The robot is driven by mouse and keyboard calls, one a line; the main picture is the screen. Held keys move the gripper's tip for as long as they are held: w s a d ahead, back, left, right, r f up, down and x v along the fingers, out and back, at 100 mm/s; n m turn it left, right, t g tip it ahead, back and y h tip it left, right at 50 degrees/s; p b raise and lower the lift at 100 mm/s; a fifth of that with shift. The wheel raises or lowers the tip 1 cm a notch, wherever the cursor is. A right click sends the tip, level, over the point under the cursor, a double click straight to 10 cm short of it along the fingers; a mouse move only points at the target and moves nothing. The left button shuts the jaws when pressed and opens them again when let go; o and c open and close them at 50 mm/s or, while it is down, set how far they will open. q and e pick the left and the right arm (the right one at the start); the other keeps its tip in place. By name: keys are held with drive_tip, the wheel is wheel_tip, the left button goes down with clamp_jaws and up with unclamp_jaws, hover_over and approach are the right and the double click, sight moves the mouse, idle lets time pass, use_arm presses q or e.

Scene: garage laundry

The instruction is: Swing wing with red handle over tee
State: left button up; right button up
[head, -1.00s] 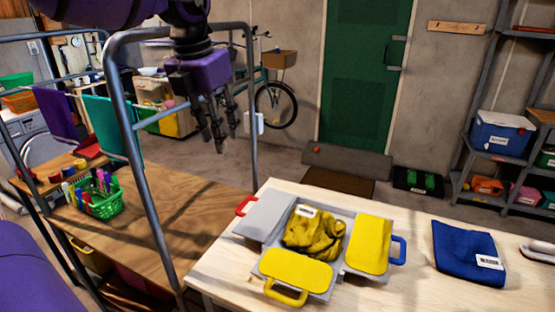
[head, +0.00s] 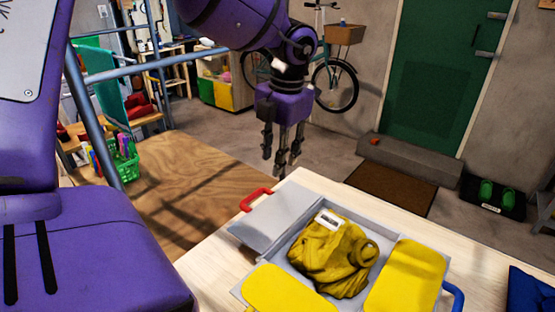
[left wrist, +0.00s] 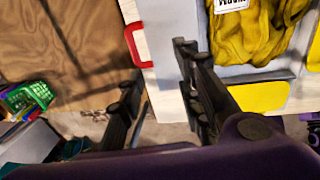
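The grey wing (head: 277,222) with the red handle (head: 256,199) lies flat, folded outward at the back left of a grey folding board (head: 283,258). The crumpled yellow tee (head: 335,255) lies in the board's middle, with a white label on top. My left gripper (head: 281,160) hangs fingers down, open and empty, apart from the red handle and above and beyond it in the head view. The left wrist view shows its fingers (left wrist: 165,85) spread, the red handle (left wrist: 138,46) above the gap and the tee (left wrist: 245,32) to the right.
Yellow wings with a yellow handle (head: 268,306) and a blue handle (head: 453,298) lie at the board's front and right. A blue cloth (head: 530,292) is at right on the pale table. A blue rail (head: 92,115) and a green basket (head: 122,160) stand left.

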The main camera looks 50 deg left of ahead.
use_arm(q)
wheel_tip(320, 180, down, 2)
drive_tip(key=shift+a, duration=0.1)
drive_tip(key=shift+c, duration=0.5)
clamp_jaws()
idle(0.4)
drive_tip(key=shift+o, duration=0.5)
unclamp_jaws()
drive_tip(key=shift+w+r, duration=0.1)
